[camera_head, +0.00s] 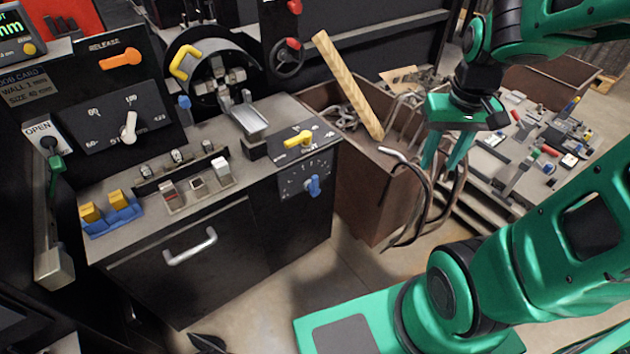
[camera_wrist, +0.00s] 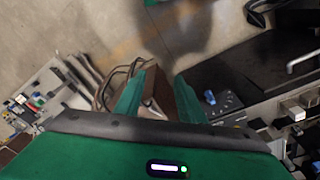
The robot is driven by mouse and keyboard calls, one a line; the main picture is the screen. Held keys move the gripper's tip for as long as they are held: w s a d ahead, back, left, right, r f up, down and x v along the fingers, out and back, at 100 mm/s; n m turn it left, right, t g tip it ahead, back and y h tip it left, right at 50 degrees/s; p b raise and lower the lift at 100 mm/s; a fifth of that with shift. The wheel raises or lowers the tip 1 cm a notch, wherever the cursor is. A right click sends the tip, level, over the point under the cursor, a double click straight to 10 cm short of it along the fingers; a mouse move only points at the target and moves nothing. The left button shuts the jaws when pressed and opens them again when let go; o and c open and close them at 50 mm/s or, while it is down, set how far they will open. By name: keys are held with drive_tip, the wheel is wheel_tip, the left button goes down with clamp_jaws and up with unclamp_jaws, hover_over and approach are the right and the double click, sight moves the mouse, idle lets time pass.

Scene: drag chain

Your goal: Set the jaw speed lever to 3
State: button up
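I cannot read a label naming the jaw speed lever. A blue knob (camera_head: 313,186) sits on a dark dial plate with small markings (camera_head: 292,182) on the cabinet's front; it also shows in the wrist view (camera_wrist: 210,97). A yellow lever (camera_head: 299,139) lies above it on the bench top, beside small markings. A white lever (camera_head: 129,127) stands on a numbered plate on the upright panel at left. My gripper (camera_head: 440,165) hangs right of the cabinet, apart from all these controls. Its green fingers are spread and empty, as the wrist view shows (camera_wrist: 157,95).
A brown bin (camera_head: 358,187) with scrap, a wooden plank (camera_head: 347,84) and bent cables stands between the cabinet and my gripper. A table with small parts (camera_head: 490,165) is at right. A drawer handle (camera_head: 190,247) sticks out of the cabinet.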

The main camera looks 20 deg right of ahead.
drive_tip(key=w+a+f+n+t, duration=0.1)
drive_tip(key=w+f, duration=0.2)
drive_tip(key=w, duration=0.2)
drive_tip(key=w+a+f+n, duration=0.2)
drive_tip(key=w+f, duration=0.1)
drive_tip(key=w, duration=0.3)
drive_tip(key=n+t+y, duration=0.2)
drive_tip(key=n, duration=0.3)
approach(316, 178)
wheel_tip(316, 178, down, 2)
drive_tip(key=x, duration=1)
drive_tip(key=shift+w+a, duration=0.15)
drive_tip(key=shift+w, duration=0.25)
clamp_jaws()
